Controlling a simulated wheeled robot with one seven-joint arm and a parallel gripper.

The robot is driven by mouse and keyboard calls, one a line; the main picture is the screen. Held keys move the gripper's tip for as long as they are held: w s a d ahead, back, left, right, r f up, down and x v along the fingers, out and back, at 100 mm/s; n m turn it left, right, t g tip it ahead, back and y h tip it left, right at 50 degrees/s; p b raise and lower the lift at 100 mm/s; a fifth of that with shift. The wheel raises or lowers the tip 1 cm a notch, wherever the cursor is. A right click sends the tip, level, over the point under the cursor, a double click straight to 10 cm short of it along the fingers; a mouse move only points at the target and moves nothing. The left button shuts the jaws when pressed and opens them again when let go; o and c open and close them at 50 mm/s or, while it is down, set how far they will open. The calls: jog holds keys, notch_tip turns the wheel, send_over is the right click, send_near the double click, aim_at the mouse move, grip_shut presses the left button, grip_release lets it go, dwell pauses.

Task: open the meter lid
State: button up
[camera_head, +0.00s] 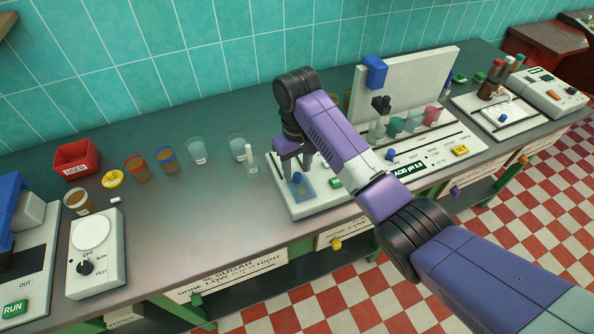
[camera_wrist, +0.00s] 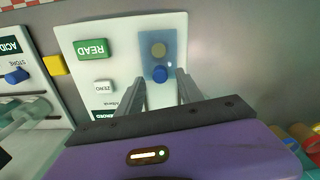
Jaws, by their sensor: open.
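The meter is a white panel (camera_wrist: 112,30) in the wrist view, with a green READ button (camera_wrist: 91,50) and a white ZERO button (camera_wrist: 104,86). Its lid looks like a flat translucent blue plate (camera_wrist: 150,36) with a round blue knob (camera_wrist: 160,73); a dull round spot shows through it. The lid lies flat. In the head view the lid (camera_head: 306,195) is at the white unit's left end. My gripper (camera_head: 297,162) is open and empty above it, pointing down. In the wrist view its fingers (camera_wrist: 161,88) stand either side of the knob's line; contact cannot be told.
To the right, an upright white panel with a blue block (camera_head: 375,72) stands behind several coloured cups. A clear small bottle (camera_head: 250,160) and cups (camera_head: 197,150) stand left of my gripper. A dial unit (camera_head: 96,255) is far left. The front-middle bench is clear.

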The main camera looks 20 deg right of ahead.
jog(key=shift+f, duration=1.1)
grip_shut()
jog(key=shift+r, duration=0.1)
dwell(0.6)
